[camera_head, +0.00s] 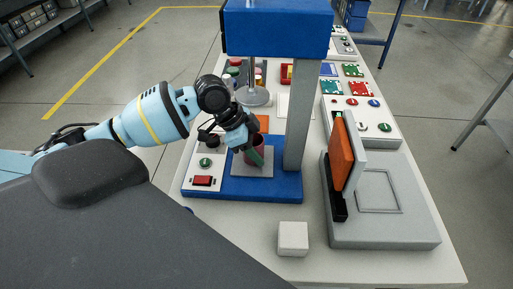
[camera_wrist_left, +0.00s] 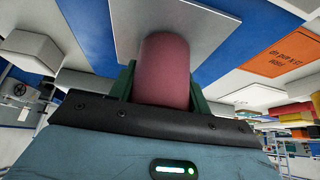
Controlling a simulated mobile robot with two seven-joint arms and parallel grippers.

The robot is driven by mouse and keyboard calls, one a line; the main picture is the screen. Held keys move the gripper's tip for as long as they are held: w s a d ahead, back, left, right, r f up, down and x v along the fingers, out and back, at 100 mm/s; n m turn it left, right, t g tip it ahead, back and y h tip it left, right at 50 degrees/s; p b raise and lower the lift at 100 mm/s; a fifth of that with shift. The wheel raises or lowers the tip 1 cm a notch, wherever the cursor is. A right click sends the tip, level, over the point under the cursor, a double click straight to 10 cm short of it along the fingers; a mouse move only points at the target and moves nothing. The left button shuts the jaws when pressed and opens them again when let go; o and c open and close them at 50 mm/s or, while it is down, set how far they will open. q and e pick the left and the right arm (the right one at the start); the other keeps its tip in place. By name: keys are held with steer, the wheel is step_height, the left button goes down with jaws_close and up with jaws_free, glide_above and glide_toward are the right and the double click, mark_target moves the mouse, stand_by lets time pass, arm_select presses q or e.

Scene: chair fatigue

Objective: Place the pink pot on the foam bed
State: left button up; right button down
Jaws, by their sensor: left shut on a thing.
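The pink pot (camera_head: 258,143) is a dull pink cylinder above a grey square pad (camera_head: 241,170) on the blue base of the press. This pad looks like the foam bed. My left gripper (camera_head: 252,153) is shut on the pot, with its dark green fingers on the pot's sides. In the left wrist view the pot (camera_wrist_left: 165,70) sits between both fingers, and its far end overlaps the grey pad (camera_wrist_left: 200,35). I cannot tell whether the pot touches the pad. My right gripper is not in view.
The blue press head (camera_head: 277,28) and its grey column (camera_head: 298,115) stand close to the pot. A control panel with a red switch (camera_head: 203,181) is on the left. A white block (camera_head: 293,238) is in front. A grey box with an orange panel (camera_head: 342,155) stands right.

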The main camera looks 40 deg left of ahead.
arm_select(q)
steer(key=shift+s+f, duration=0.1)
steer(key=shift+f, duration=0.1)
steer(key=o, duration=1)
steer(key=shift+c, duration=0.2)
steer(key=shift+r, duration=0.15)
steer(key=v, duration=0.5)
steer(key=shift+r, duration=0.15)
steer(key=s+a, duration=0.1)
steer(key=a, duration=0.1)
steer(key=s+a, duration=0.2)
steer(key=a, duration=0.1)
steer(key=s+a, duration=0.2)
steer(key=shift+s+a, duration=0.1)
steer(key=shift+a, duration=0.15)
steer(key=shift+s+a+p, duration=0.2)
steer(key=shift+s+a, duration=0.15)
steer(key=shift+a, duration=0.25)
steer(key=shift+s+a+p, duration=0.15)
steer(key=shift+s+a, duration=0.25)
steer(key=shift+a, duration=0.2)
